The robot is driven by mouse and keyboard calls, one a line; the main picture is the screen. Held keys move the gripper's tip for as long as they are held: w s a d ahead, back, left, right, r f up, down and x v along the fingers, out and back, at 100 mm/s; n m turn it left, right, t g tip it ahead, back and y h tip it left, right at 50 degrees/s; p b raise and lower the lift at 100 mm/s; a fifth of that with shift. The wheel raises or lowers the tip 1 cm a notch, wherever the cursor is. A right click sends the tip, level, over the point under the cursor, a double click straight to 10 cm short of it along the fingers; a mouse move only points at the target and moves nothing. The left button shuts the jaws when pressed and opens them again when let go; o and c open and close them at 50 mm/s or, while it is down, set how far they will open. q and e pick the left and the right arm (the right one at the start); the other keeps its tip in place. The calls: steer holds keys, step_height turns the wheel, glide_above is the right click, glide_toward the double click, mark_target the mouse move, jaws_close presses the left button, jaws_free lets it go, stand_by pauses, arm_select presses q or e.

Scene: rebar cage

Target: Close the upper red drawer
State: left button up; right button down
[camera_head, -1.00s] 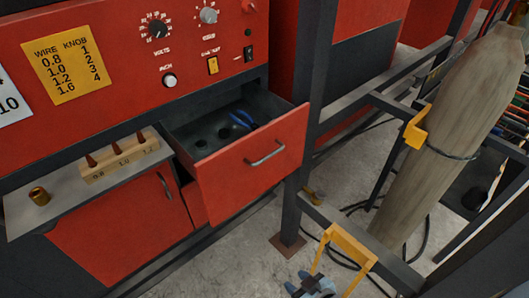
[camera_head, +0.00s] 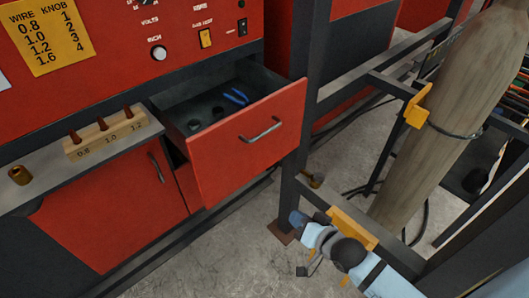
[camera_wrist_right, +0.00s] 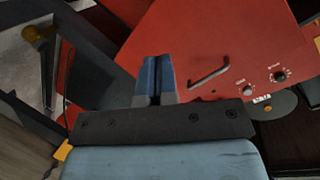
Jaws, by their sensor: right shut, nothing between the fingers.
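The upper red drawer (camera_head: 245,150) stands open below the control panel in the head view. Its front has a grey bar handle (camera_head: 261,130), and blue-handled pliers (camera_head: 236,96) lie inside. My right gripper (camera_head: 297,218) is low and to the right of the drawer front, apart from it, beside the dark frame post. In the right wrist view its dark blue fingers (camera_wrist_right: 155,80) are shut and empty. A red panel with a grey handle (camera_wrist_right: 209,76) shows just past them; I cannot tell whether it touches the fingers. My left gripper is not in view.
A dark frame post (camera_head: 308,90) stands right of the drawer, with yellow brackets (camera_head: 352,228) on its rails. A gas cylinder (camera_head: 450,120) stands at the right. A shelf (camera_head: 108,153) at left holds a wooden block (camera_head: 105,133) and brass fitting (camera_head: 19,175). Some floor below is clear.

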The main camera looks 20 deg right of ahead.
steer(key=w+d+r+m+t+y+b, duration=0.25)
steer(key=w+d+r+m+b, duration=0.2)
steer(key=w+r+m, duration=0.4)
glide_toward(264, 144)
steer(key=shift+m+t, duration=0.35)
steer(key=w+a+r, duration=0.1)
steer(key=w, duration=0.1)
steer(key=w+a+r, duration=0.1)
steer(key=w+a, duration=0.3)
steer(key=shift+w+r, duration=0.1)
steer(key=shift+r, duration=0.3)
